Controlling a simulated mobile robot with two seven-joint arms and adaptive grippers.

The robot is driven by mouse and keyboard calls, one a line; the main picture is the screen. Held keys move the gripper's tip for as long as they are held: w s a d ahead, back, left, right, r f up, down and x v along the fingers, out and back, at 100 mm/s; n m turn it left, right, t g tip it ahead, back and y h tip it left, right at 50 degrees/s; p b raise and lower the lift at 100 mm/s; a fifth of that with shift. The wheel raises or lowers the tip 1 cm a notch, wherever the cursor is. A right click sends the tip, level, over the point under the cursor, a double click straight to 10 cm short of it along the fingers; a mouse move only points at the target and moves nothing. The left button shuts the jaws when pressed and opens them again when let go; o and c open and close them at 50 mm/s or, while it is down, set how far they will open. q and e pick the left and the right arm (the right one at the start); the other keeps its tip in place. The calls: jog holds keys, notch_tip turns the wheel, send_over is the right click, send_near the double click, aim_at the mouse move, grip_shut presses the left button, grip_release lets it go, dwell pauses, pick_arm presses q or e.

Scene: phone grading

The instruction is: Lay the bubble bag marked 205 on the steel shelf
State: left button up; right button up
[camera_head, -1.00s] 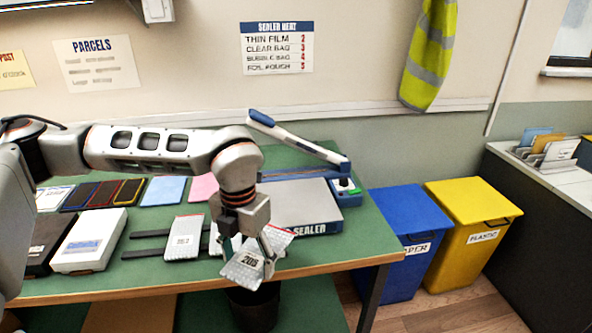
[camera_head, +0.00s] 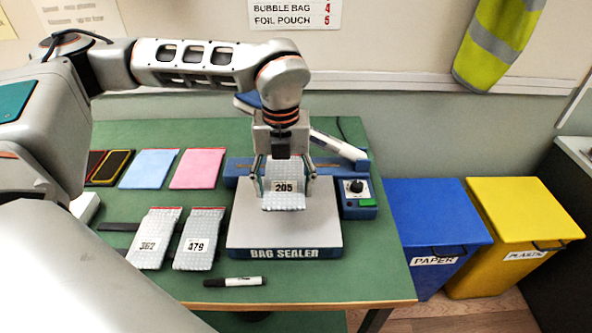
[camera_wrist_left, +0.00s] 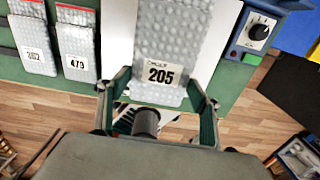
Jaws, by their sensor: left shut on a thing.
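The bubble bag marked 205 (camera_head: 284,199) is a silvery bubble-wrap pouch with a white label. My left gripper (camera_head: 284,178) is shut on it, with a finger at each side edge. The bag is over the back middle of the steel shelf (camera_head: 285,228), the grey plate at the front of the bag sealer. I cannot tell whether it touches the plate. In the left wrist view, the bag (camera_wrist_left: 166,40) lies between the fingers (camera_wrist_left: 157,84), label facing the camera, with pale plate (camera_wrist_left: 118,38) beside it. My right gripper is not in view.
Bubble bags 362 (camera_head: 150,247) and 479 (camera_head: 199,246) lie left of the sealer. A marker (camera_head: 233,282) lies in front. The sealer's raised arm (camera_head: 338,147) is behind and right of the gripper, near the dial box (camera_head: 357,198). Blue (camera_head: 425,215) and yellow (camera_head: 520,220) bins stand right.

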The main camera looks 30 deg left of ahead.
aim_at(284, 170)
pick_arm(q)
jog(key=shift+f, duration=0.4)
jog(key=shift+s+f+b, duration=0.2)
jog(key=shift+f+b, duration=0.35)
jog(key=shift+f, duration=0.55)
jog(key=shift+w+f+b, duration=0.1)
jog(key=shift+f+b, duration=0.45)
jog(key=shift+f, duration=0.25)
jog(key=shift+w+a+r+p, duration=0.25)
jog(key=shift+w+a+p, duration=0.2)
jog(key=shift+w, duration=0.3)
jog(key=shift+w+a+f, duration=0.1)
jog(key=shift+w+a, duration=0.25)
jog(key=shift+w, duration=0.25)
jog(key=shift+w+a+f+p, duration=0.1)
jog(key=shift+w+a+p, duration=0.4)
jog(key=shift+w, duration=0.45)
jog(key=shift+w+a, duration=0.45)
jog(key=shift+w, duration=0.15)
jog(key=shift+w+a+f, duration=0.1)
jog(key=shift+w+f, duration=0.05)
jog(key=shift+f, duration=0.1)
jog(key=shift+f+b, duration=0.4)
jog(key=shift+f, duration=0.05)
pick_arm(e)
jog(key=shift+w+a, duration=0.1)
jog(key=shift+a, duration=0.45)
